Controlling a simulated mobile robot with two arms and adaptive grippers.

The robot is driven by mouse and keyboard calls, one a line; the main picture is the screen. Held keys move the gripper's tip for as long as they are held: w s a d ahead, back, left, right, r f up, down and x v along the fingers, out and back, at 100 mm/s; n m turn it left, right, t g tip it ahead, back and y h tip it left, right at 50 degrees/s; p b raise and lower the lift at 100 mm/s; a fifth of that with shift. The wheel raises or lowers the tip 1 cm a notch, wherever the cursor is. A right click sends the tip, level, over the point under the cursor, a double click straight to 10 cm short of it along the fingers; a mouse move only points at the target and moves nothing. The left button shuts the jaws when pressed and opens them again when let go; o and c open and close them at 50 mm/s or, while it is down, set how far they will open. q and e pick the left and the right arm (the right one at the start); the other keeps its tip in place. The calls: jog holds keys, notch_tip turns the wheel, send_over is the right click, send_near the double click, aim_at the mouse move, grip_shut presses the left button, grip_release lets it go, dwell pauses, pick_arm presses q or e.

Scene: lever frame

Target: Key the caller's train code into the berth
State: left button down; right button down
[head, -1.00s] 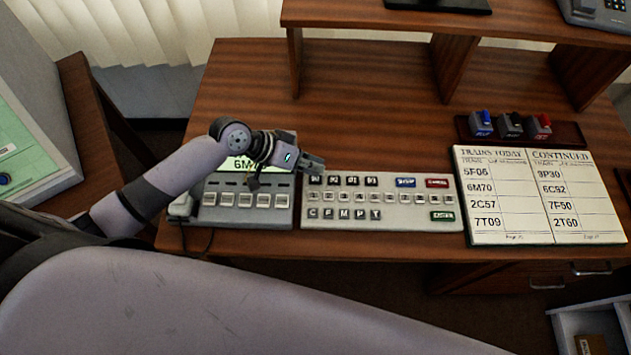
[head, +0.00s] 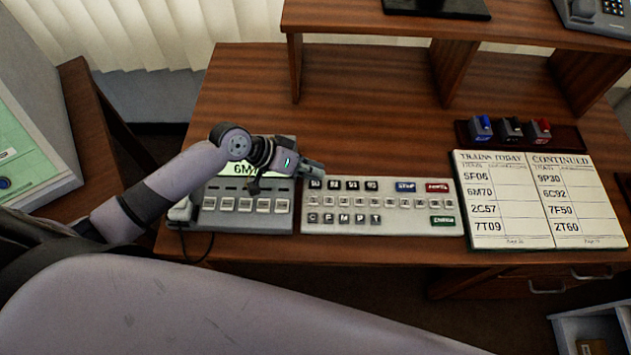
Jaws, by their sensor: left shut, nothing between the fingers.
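My left gripper (head: 314,168) is shut and empty. It hangs over the upper left corner of the pale keyboard (head: 390,218), near the first dark key of the top row; I cannot tell if it touches. The keyboard has dark keys, a row of light keys, a blue key (head: 405,186), a red key (head: 437,187) and a green key (head: 442,220). A grey unit (head: 246,220) to its left has a lit green screen (head: 242,169), where "6M" shows and the rest is hidden by my wrist. The open train book (head: 540,240) lists codes such as 5F06 and 6M70. My right gripper is out of view.
A dark rack (head: 463,133) with blue, black and red-topped stamps stands behind the book. A raised shelf (head: 390,20) crosses the back of the desk, with a telephone (head: 597,12) at far right. The desk behind the keyboard is clear.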

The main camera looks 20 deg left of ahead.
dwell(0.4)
pick_arm(q)
jog(key=shift+f, duration=0.4)
jog(key=shift+f+b, duration=0.35)
jog(key=shift+f, duration=0.05)
dwell(0.5)
jog(key=shift+r, duration=0.1)
jog(key=shift+r+p, duration=0.75)
jog(key=shift+p, duration=0.2)
